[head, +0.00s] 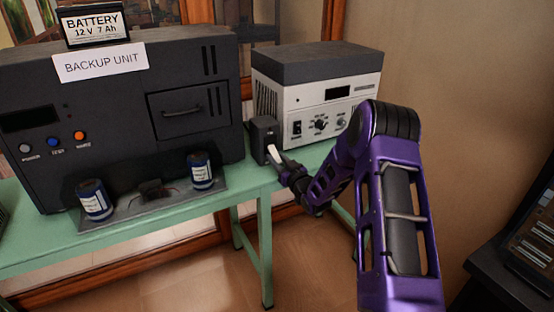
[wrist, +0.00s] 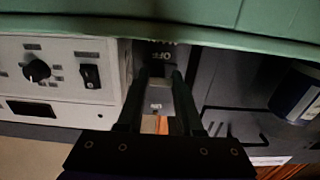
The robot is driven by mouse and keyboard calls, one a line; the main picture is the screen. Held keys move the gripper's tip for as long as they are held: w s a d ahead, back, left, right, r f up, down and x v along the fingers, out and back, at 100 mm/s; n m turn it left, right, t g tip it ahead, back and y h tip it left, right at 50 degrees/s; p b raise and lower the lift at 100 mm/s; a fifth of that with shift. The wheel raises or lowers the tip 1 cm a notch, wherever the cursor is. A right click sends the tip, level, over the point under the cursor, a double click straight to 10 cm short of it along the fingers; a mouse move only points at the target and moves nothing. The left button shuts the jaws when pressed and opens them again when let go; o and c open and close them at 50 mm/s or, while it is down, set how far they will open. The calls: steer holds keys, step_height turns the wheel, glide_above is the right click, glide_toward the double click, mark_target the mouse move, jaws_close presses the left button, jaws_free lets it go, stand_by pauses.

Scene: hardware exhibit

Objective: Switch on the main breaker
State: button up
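The main breaker appears to be a small dark box (head: 264,131) between the backup unit and the white-fronted instrument. A pale lever (head: 274,154) sticks out low on its front. My gripper (head: 284,167) is right in front of this lever; contact is unclear at this size. In the wrist view, which is upside down, the dark breaker (wrist: 158,48) carries an "OFF" label. A light patch (wrist: 157,70), likely the lever, shows between the fingertips. My gripper (wrist: 161,82) has its two fingers apart, with a visible gap between them.
The black backup unit (head: 120,110) stands left, with blue cylinders (head: 94,199) before it. The white instrument (head: 318,105) stands close on the right and has its own rocker switch (wrist: 90,76). All rest on a green table (head: 150,232). A dark console (head: 520,245) stands far right.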

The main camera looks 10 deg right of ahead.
jaws_close()
stand_by(1.1)
